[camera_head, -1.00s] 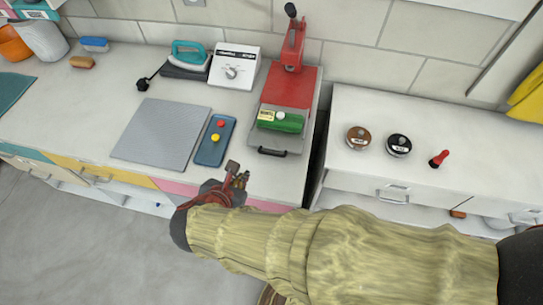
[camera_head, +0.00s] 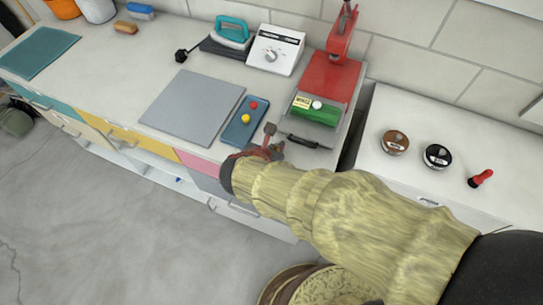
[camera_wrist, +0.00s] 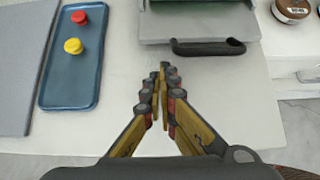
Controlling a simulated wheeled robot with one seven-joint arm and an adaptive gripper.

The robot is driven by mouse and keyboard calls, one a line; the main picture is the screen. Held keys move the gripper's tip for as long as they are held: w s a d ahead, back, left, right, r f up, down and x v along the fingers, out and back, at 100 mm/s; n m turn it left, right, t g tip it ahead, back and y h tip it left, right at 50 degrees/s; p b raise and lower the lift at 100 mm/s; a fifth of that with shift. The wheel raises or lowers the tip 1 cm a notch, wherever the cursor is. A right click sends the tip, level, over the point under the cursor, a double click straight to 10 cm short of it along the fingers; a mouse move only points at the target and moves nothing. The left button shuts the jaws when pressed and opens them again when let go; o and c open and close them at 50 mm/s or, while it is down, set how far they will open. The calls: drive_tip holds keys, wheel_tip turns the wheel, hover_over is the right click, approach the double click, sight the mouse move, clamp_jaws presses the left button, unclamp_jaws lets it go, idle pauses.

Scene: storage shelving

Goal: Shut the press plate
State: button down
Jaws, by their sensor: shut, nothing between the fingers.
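The press (camera_head: 332,78) is a red machine with an upright red lever at its back, standing on the counter. A grey plate (camera_head: 331,135) with a black handle (camera_head: 303,142) sticks out at its front. A green block with a pale label (camera_head: 315,112) lies on that plate. In the wrist view the black handle (camera_wrist: 208,47) is ahead and to the right of my fingertips, and the plate's grey front edge (camera_wrist: 160,27) is behind it. My gripper (camera_wrist: 165,70) is shut and empty over the counter, apart from the handle. It also shows in the head view (camera_head: 272,140), left of the handle.
A blue tray (camera_head: 238,130) with a red and a yellow knob lies left of the press, beside a grey board (camera_head: 190,108). A white control box (camera_head: 274,50) stands behind. Round tins (camera_head: 395,142) sit on the right counter, across a gap.

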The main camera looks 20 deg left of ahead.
sight(300, 98)
drive_tip(key=shift+w+d+r+b, duration=0.1)
drive_tip(key=shift+w+b, duration=0.2)
drive_tip(key=shift+w, duration=1.15)
drive_tip(key=shift+w, duration=0.1)
drive_tip(key=shift+w, duration=0.3)
drive_tip(key=w+p, duration=0.1)
drive_tip(key=w, duration=0.4)
drive_tip(key=w+d+p, duration=0.1)
drive_tip(key=w, duration=0.5)
drive_tip(key=w+p, duration=0.1)
drive_tip(key=w, duration=0.5)
drive_tip(key=shift+d+p, duration=0.2)
drive_tip(key=shift+p, duration=0.1)
drive_tip(key=shift+s, duration=0.1)
